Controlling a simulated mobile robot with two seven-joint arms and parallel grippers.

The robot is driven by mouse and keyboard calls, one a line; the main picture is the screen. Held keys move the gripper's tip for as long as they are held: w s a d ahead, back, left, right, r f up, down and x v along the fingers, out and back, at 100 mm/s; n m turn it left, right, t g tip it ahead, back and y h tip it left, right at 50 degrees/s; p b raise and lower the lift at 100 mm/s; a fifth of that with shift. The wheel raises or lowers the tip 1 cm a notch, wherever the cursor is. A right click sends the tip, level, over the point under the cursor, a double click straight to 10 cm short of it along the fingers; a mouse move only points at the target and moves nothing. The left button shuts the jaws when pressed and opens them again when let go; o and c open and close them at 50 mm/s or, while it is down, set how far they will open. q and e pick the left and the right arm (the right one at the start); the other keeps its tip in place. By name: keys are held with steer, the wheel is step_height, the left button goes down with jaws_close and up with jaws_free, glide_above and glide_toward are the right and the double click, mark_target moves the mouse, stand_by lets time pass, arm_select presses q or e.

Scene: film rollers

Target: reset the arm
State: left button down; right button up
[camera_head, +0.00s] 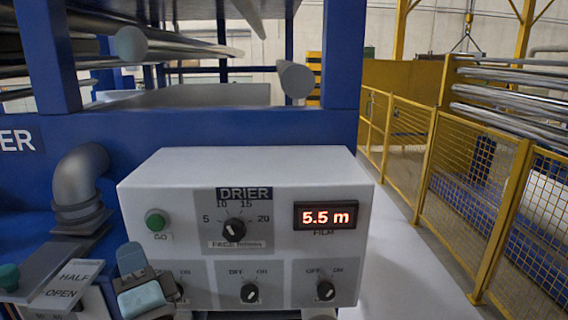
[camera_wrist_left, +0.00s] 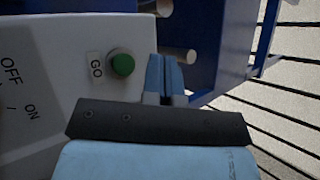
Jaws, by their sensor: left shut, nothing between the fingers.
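My left gripper (camera_head: 133,262) is low in the head view, in front of the left part of the white DRIER panel (camera_head: 281,180). Its two blue fingers (camera_wrist_left: 165,75) are together and empty in the left wrist view, beside the panel's green GO button (camera_wrist_left: 122,65). The fingers appear apart from the button. The same GO button (camera_head: 155,221) shows above and right of my gripper in the head view. My gripper hides part of the panel's lower-left switch. My right gripper is not in view.
The panel has a dial (camera_head: 233,230), a red display (camera_head: 326,216) reading 5.5 m and a row of knobs. Blue frame and rollers stand behind; a yellow fence (camera_head: 480,190) is at right.

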arm_select(q)
steer(key=s+a+f+n+g+h, duration=0.3)
steer(key=s+f+g+h, duration=0.1)
steer(key=f, duration=0.7)
steer(key=s+a+f+n+g+h, duration=0.25)
steer(key=s+f+g+h, duration=0.2)
steer(key=f, duration=0.65)
steer(key=s+d+f+n+g+h, duration=0.2)
steer(key=s+d+f+g+h, duration=0.2)
steer(key=s+f+g+h, duration=0.55)
steer(key=w+d+f+t, duration=0.1)
steer(key=d+f+t, duration=0.2)
steer(key=f+t, duration=0.2)
steer(key=w+d+f+m+t, duration=0.1)
steer(key=d+f+t, duration=0.2)
steer(key=f, duration=0.6)
steer(key=shift+d+t+p, duration=0.15)
steer(key=shift+t+p, duration=0.25)
steer(key=shift+t, duration=0.5)
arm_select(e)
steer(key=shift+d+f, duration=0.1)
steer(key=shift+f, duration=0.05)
arm_select(q)
steer(key=shift+w+m, duration=0.1)
steer(key=shift+m, duration=0.15)
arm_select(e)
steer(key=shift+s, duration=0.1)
